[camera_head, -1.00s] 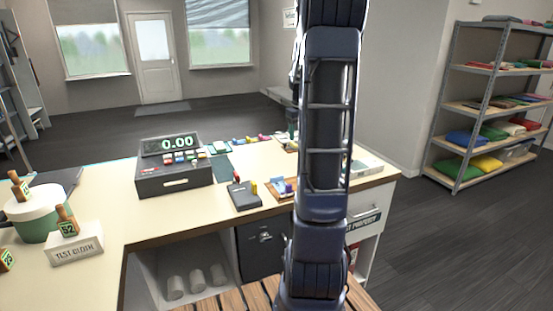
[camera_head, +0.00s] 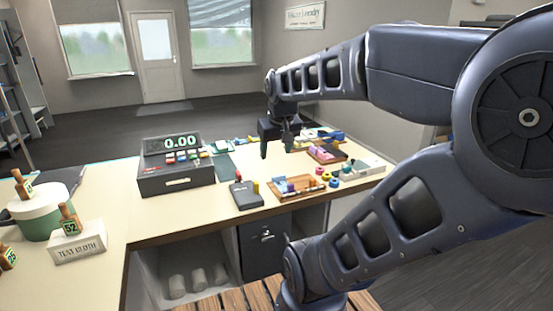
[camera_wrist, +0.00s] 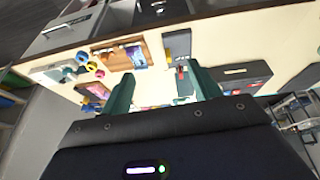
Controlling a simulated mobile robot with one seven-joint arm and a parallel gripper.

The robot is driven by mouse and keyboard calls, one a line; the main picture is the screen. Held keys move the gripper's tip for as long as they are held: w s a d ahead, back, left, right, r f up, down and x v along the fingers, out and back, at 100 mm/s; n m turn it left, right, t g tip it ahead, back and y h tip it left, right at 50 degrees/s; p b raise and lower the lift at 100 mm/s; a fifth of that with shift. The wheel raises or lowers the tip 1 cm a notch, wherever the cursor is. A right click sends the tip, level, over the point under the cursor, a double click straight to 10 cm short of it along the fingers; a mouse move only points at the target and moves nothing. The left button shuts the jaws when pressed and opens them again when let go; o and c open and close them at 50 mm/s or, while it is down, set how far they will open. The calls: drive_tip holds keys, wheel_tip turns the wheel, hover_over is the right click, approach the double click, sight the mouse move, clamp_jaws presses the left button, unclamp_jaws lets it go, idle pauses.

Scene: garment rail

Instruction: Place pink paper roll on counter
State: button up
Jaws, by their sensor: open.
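A small pink roll (camera_head: 320,170), which looks like the pink paper roll, is at the right part of the counter (camera_head: 222,206), beside a yellow roll (camera_head: 326,177) and a blue roll (camera_head: 334,182). These small rolls also show at the left of the wrist view, the pink one (camera_wrist: 100,74) nearest my fingers. My gripper (camera_head: 276,146) is open and points down above the back of the counter, left of the rolls and apart from them. In the wrist view my gripper (camera_wrist: 162,84) has nothing between its fingers. The pink roll's exact contact with the counter is too small to tell.
Wooden trays with small items (camera_head: 296,186) lie near the rolls. A black card terminal (camera_head: 245,194) and a cash register (camera_head: 176,170) stand further left. The front counter strip is partly clear.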

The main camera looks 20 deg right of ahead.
drive_tip(key=shift+s+a+f, duration=0.2)
drive_tip(key=shift+s+a, duration=0.05)
drive_tip(key=shift+s, duration=0.4)
drive_tip(key=shift+s+a+f, duration=0.2)
drive_tip(key=shift+s+a, duration=0.1)
drive_tip(key=shift+s, duration=0.3)
drive_tip(key=shift+s+a+f, duration=0.2)
drive_tip(key=shift+s+a, duration=0.05)
drive_tip(key=shift+s, duration=0.4)
